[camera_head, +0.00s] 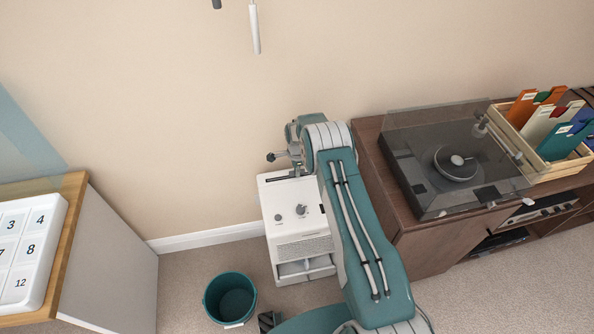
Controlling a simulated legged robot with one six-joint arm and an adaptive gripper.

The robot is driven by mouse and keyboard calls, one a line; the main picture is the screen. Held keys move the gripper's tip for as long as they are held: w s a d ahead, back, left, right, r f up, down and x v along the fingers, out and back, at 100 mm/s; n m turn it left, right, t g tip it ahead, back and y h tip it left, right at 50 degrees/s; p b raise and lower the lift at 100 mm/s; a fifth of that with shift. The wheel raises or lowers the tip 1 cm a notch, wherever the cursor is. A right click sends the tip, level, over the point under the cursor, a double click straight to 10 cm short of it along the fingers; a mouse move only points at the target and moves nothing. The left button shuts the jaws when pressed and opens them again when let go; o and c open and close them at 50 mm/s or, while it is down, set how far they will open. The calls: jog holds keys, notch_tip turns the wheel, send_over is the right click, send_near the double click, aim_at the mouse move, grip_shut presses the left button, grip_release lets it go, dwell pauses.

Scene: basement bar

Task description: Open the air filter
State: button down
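A white boxy appliance (279,215) stands on the floor against the wall, left of the wooden cabinet. Its top has two dark knobs and a dark slot near the back edge. Its front has a grille (303,247) and, below it, a recessed compartment (306,267). I cannot tell which part is the air filter. My teal and grey arm covers the appliance's right side. My gripper (276,156) is at the back of the appliance, above or behind the slot. The arm partly hides it, and its finger opening and any contact cannot be made out.
A wooden cabinet (430,246) with a turntable (456,160) and a record crate (533,158) stands close on the right. A teal bucket (230,298) is on the carpet in front. A wood-edged counter (72,215) with a numbered white box (30,250) is at left.

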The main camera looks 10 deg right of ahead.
jog(key=shift+r, duration=0.1)
notch_tip(320, 180, up, 18)
jog(key=shift+r, duration=0.25)
jog(key=shift+w, duration=0.15)
dwell(0.3)
jog(key=c, duration=0.8)
grip_release()
jog(key=shift+f, duration=0.1)
jog(key=shift+o, duration=0.2)
notch_tip(320, 180, up, 12)
